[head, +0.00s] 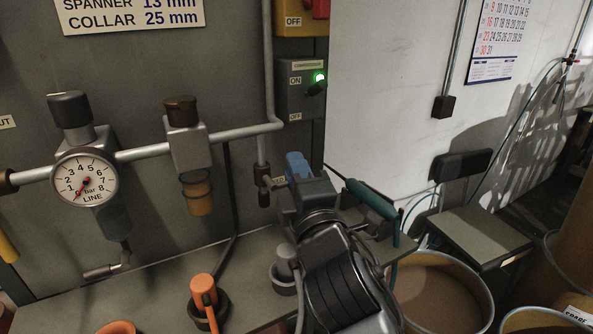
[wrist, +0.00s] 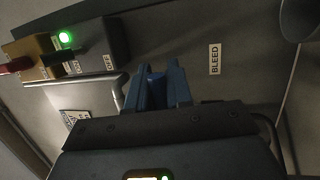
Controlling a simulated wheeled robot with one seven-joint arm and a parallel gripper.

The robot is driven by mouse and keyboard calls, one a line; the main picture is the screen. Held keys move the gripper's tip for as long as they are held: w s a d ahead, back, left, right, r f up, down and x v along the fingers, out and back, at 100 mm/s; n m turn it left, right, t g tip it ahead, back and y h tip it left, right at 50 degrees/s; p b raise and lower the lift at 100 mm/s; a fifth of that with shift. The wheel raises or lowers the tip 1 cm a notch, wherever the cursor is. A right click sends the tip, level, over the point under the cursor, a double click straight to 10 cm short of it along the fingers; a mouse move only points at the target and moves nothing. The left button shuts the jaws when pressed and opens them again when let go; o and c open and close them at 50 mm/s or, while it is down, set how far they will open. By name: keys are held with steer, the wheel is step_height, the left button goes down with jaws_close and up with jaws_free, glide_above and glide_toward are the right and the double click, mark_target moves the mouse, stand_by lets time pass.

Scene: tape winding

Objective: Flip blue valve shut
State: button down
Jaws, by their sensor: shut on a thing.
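The blue valve's handle (wrist: 156,90) shows in the wrist view as a darker blue piece between the two blue-grey fingers of my gripper (wrist: 157,74). My gripper is shut on it. In the head view my gripper (head: 298,163) reaches to the pipe's lower end, beside the grey panel. There my fingers and wrist hide most of the valve, so the handle's exact angle cannot be told.
A compressor switch box (head: 301,90) with a lit green lamp is above my gripper. A gauge (head: 86,180) and filter (head: 187,140) sit on the pipe at left. An orange-handled tool (head: 204,292) stands on the bench. A teal-handled tool (head: 372,205) is close at right.

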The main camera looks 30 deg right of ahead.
steer(key=c, duration=1.1)
jaws_free()
steer(key=b+v, duration=0.2)
steer(key=v, duration=0.6)
